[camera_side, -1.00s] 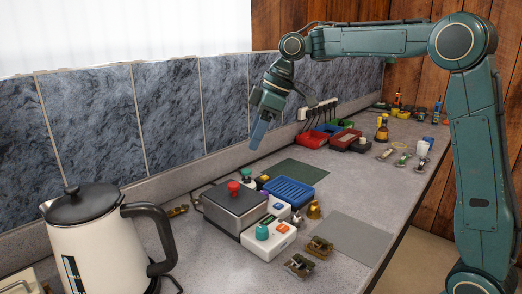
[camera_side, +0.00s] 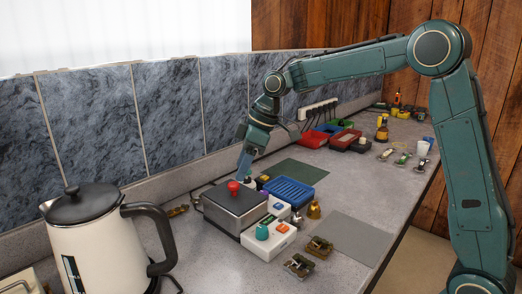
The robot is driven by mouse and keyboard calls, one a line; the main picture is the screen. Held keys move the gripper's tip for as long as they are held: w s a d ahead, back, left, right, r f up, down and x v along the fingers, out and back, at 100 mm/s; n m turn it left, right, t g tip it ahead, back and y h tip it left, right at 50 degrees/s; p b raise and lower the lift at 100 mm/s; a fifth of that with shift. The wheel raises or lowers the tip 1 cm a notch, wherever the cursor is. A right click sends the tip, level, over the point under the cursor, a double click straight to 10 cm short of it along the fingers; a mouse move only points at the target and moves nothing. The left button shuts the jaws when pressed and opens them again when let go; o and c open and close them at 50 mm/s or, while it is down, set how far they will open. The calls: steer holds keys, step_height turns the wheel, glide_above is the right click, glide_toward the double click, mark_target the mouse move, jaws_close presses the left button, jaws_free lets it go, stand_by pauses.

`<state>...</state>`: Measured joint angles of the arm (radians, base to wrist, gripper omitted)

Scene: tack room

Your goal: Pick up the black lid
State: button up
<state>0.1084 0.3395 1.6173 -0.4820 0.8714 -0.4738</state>
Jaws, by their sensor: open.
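A black lid (camera_side: 82,203) with a black knob sits on top of a cream kettle (camera_side: 108,250) at the front left. My gripper (camera_side: 242,175) points down well to the right of it and farther back, over the rear part of a metal box (camera_side: 232,208) with a dark grey top and a red knob (camera_side: 233,187). The gripper holds nothing that I can see. Its blue fingertips overlap in this view, and I cannot tell how far they are above the box.
A control unit (camera_side: 268,238) with a teal knob stands against the box. A blue tray (camera_side: 290,192), a brass bell (camera_side: 313,210) and small brown parts (camera_side: 299,265) lie to the right. A grey mat (camera_side: 352,236) is bare. The kettle's black handle (camera_side: 160,235) sticks out right.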

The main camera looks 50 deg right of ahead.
mark_target(233, 183)
steer(key=shift+x, duration=2.45)
steer(key=shift+w, duration=0.1)
steer(key=shift+r, duration=0.1)
steer(key=c, duration=1.1)
